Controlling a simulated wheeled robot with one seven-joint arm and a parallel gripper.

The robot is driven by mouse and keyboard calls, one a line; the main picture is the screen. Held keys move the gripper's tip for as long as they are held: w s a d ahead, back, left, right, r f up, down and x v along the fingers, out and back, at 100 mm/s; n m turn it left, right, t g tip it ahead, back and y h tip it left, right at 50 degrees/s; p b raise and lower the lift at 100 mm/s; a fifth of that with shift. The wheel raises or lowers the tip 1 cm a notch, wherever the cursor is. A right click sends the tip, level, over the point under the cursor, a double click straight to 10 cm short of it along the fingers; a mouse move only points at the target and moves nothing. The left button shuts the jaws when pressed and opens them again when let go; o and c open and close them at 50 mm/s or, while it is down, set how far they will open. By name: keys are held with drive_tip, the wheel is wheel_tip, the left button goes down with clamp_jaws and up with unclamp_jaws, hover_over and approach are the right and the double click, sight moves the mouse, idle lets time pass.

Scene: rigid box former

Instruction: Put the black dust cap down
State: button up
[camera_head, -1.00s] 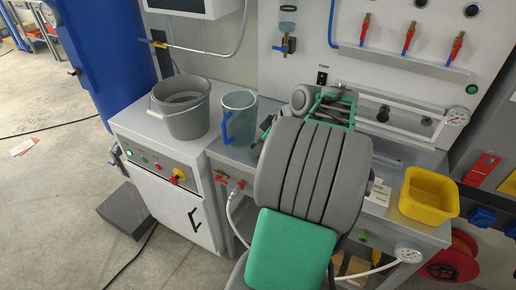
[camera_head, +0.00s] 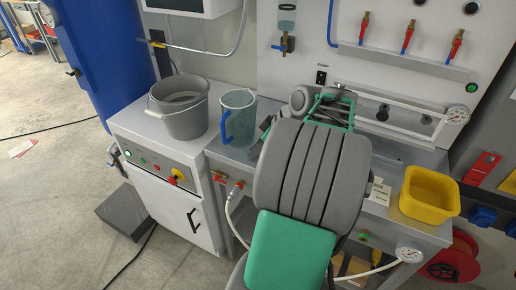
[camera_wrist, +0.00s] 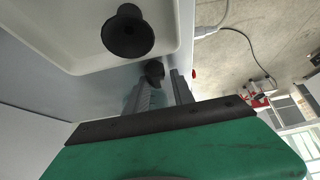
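A small black dust cap (camera_wrist: 153,71) shows at the fingertips of my gripper (camera_wrist: 162,78) in the wrist view. The two grey fingers stand a little apart, with the cap at their tips, and appear shut on it. Part of the cap is hidden by the near finger. In the head view my grey and green arm covers the bench middle, and the fingers and cap cannot be made out there.
A black round fitting (camera_wrist: 127,34) sits on the white panel close to my fingers. On the bench are a grey bucket (camera_head: 182,118), a blue-handled jug (camera_head: 238,115), a white card (camera_head: 379,192) and a yellow bin (camera_head: 430,193). Some bare bench shows near the card.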

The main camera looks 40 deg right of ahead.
drive_tip(key=shift+s+a+f, duration=0.15)
drive_tip(key=shift+a+f, duration=0.2)
drive_tip(key=w+r+p+v, duration=0.1)
drive_tip(key=p+v, duration=0.2)
drive_tip(key=v, duration=1)
drive_tip(key=w+a+f+m+g, duration=0.1)
drive_tip(key=w+a+f, duration=0.15)
drive_tip(key=a, duration=0.45)
drive_tip(key=w+a+f+g, duration=0.1)
drive_tip(key=w+a, duration=0.3)
drive_tip(key=a, duration=0.3)
drive_tip(key=s+a+f+m+g+h, duration=0.1)
drive_tip(key=s+a+f, duration=0.2)
drive_tip(key=a, duration=0.4)
drive_tip(key=s+a+f+m+h, duration=0.1)
drive_tip(key=s+a+f, duration=0.3)
drive_tip(key=a, duration=0.4)
drive_tip(key=shift+s+a+f+m+g, duration=0.2)
drive_tip(key=shift+a+f+m+g, duration=0.15)
drive_tip(key=shift+m+g, duration=0.05)
